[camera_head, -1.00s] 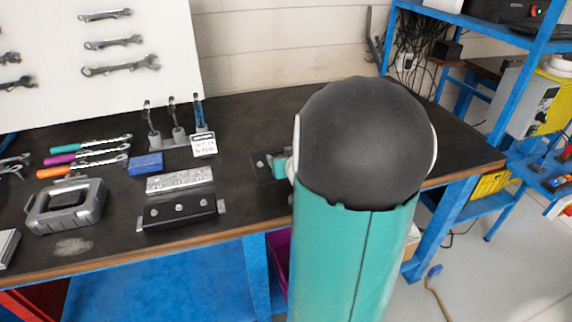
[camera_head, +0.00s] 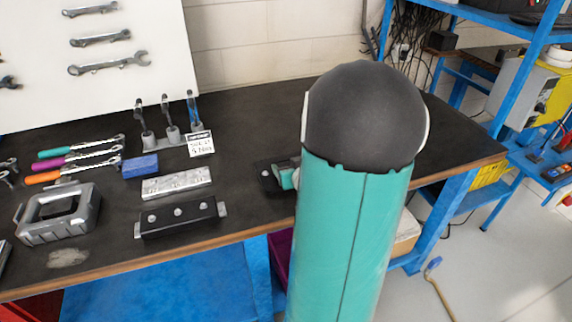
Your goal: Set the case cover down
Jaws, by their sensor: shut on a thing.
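My teal arm with its dark round joint fills the centre right and hides what lies behind it. A small dark flat piece with a pale dot (camera_head: 268,174) and a teal part show just left of the arm, over the bench. They move with the arm; I cannot tell whether the dark piece is part of my arm's end or something held. My gripper's fingertips do not show, hidden behind the arm. I cannot make out the case cover for certain. The workbench (camera_head: 245,118) has a dark top with a wooden front edge.
On the bench's left are a grey open-framed block (camera_head: 58,213), a black block with knobs (camera_head: 180,218), a silver bar (camera_head: 177,183), a blue block (camera_head: 140,166), coloured-handled tools (camera_head: 75,165) and a tool stand (camera_head: 172,132). The bench right of my arm looks clear. Blue shelving (camera_head: 480,115) stands right.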

